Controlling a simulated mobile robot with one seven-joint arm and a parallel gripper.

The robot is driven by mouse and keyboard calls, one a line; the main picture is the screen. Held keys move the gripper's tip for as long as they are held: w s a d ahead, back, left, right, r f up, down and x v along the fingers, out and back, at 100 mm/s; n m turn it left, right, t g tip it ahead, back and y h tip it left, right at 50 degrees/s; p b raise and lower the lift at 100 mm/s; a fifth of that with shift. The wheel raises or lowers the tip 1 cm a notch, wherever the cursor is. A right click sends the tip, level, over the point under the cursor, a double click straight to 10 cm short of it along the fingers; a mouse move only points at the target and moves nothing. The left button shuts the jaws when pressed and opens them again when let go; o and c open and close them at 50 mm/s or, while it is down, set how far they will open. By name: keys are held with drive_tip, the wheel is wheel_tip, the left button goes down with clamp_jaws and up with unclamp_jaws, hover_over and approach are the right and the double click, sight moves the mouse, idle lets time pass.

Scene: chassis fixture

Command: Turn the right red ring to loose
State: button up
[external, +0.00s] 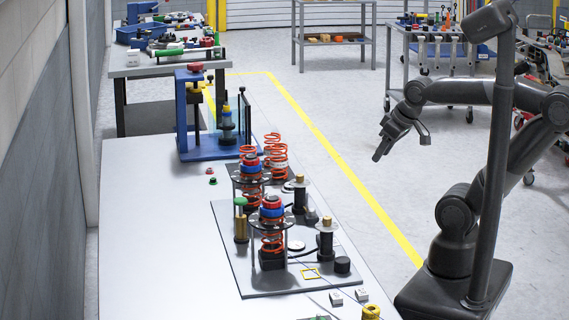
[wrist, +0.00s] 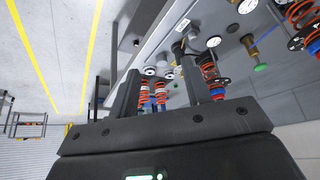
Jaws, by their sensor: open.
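The front one, further right in the external view, has a red ring (external: 271,202) above a blue ring (external: 271,213). The rear one, further left, has another red ring (external: 250,160) above a blue band. My gripper (external: 403,146) is open and empty, raised over the floor to the right of the table, well apart from both rings. In the wrist view its fingers (wrist: 160,66) are spread, with orange springs (wrist: 152,86) visible beyond them. The tilted wrist view does not clearly show which ring is which.
Dark posts with brass tops (external: 326,224) stand right of the spring units. A green-topped brass post (external: 240,220) stands left. A blue fixture (external: 190,118) is behind the plate. Open floor (external: 340,130) lies between table and shelves.

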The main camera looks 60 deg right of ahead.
drive_tip(key=shift+o, duration=0.7)
drive_tip(key=shift+w+a+f, duration=0.1)
drive_tip(key=shift+a+f, duration=0.05)
drive_tip(key=shift+a, duration=0.05)
drive_tip(key=shift+o, duration=1.1)
drive_tip(key=w+a+f+m+g+y, duration=0.2)
drive_tip(key=a+f+m+y, duration=0.1)
drive_tip(key=a, duration=0.4)
drive_tip(key=shift+w+m+g+y, duration=0.35)
drive_tip(key=shift+m+g+y, duration=0.05)
drive_tip(key=shift+m+y, duration=0.5)
drive_tip(key=m+t+y, duration=0.8)
drive_tip(key=m+t, duration=0.2)
drive_tip(key=m, duration=1.2)
approach(245, 159)
drive_tip(key=x, duration=1)
drive_tip(key=shift+w+d+f, duration=0.1)
drive_tip(key=shift+w+d, duration=0.2)
drive_tip(key=shift+c, duration=0.4)
